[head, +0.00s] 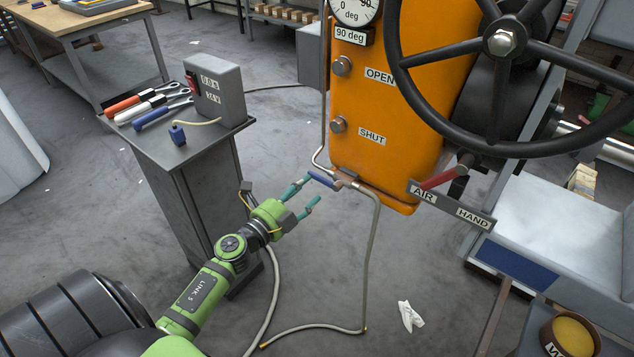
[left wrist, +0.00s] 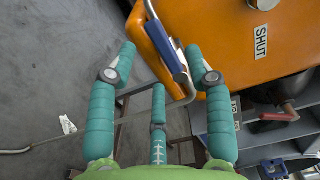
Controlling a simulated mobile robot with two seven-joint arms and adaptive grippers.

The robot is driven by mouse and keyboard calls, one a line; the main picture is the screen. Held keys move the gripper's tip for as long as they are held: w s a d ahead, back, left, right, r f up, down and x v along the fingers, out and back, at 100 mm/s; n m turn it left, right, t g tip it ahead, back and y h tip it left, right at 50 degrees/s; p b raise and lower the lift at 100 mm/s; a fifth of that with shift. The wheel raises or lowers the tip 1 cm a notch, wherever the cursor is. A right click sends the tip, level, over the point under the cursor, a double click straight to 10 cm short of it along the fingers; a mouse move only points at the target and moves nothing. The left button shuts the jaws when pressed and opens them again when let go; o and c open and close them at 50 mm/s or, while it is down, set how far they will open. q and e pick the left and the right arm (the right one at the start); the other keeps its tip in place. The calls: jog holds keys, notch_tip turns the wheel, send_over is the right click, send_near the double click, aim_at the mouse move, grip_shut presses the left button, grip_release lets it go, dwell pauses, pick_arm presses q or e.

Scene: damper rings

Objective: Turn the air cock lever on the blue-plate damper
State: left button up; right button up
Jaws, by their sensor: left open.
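A small cock with a blue-sleeved lever (head: 322,179) sits on the thin grey pipe at the lower edge of the orange damper housing (head: 385,110). My left gripper (head: 312,190) is open and empty, with its teal fingertips close to that lever. In the left wrist view, the blue lever (left wrist: 167,40) shows between the tips of the spread fingers (left wrist: 160,58), just beyond them; I cannot tell if any finger touches it. A red lever (head: 440,178) stands by the AIR/HAND plate (head: 451,205), right of the housing. My right gripper is not in view.
A large black handwheel (head: 497,138) overhangs the right of the housing. A blue plate (head: 515,262) is on the grey stand at right. A grey pedestal (head: 180,155) with tools stands left. A hose (head: 310,327) and white scrap (head: 410,316) lie on the floor.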

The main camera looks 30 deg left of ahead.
aim_at(316, 180)
pick_arm(q)
jog(key=w, duration=0.3)
jog(key=shift+w+d, duration=0.15)
jog(key=shift+w, duration=0.25)
jog(key=shift+w+d, duration=0.1)
jog(key=shift+w, duration=0.3)
jog(key=shift+c, duration=0.4)
grip_shut()
